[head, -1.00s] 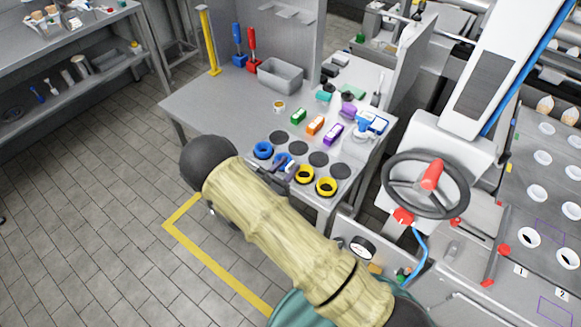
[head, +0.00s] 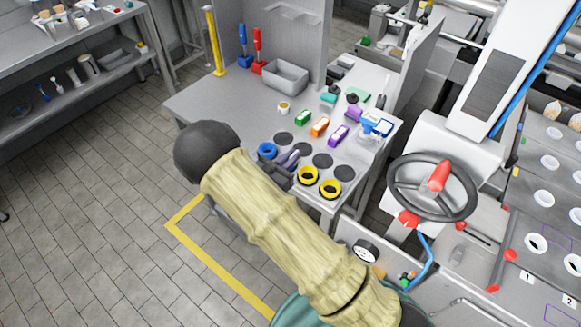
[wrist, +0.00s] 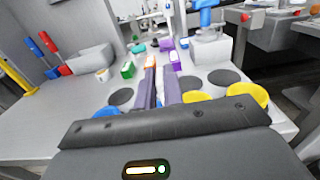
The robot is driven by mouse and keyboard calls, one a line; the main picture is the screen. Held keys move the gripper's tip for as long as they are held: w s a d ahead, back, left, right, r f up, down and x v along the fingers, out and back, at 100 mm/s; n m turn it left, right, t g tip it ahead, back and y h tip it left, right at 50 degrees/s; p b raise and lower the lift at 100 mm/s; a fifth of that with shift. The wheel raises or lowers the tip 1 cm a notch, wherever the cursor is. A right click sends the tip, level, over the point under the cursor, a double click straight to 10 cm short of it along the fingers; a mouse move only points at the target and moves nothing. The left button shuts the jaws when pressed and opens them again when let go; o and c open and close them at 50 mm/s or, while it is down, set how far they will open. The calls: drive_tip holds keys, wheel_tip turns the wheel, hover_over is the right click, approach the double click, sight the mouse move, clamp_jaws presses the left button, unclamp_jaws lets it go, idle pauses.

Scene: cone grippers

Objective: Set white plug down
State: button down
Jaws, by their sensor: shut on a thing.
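My gripper (head: 291,157) is low over the front part of the grey workbench (head: 205,105), among the dark round spots and coloured rings. In the wrist view its two long purple-grey fingers (wrist: 159,88) point forward, close together. I cannot pick out a white plug anywhere else. A blue ring (head: 267,150) lies just left of the gripper, and two yellow rings (head: 308,175) (head: 331,188) lie to its right.
Dark round spots (head: 323,160) lie in rows on the bench. Behind them stand green (head: 303,117), orange (head: 319,127) and purple (head: 338,135) blocks, a small white jar (head: 283,107) and a grey bin (head: 286,76). The bench's left part is clear. A handwheel (head: 433,187) stands at the right.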

drive_tip(key=shift+r, duration=2.35)
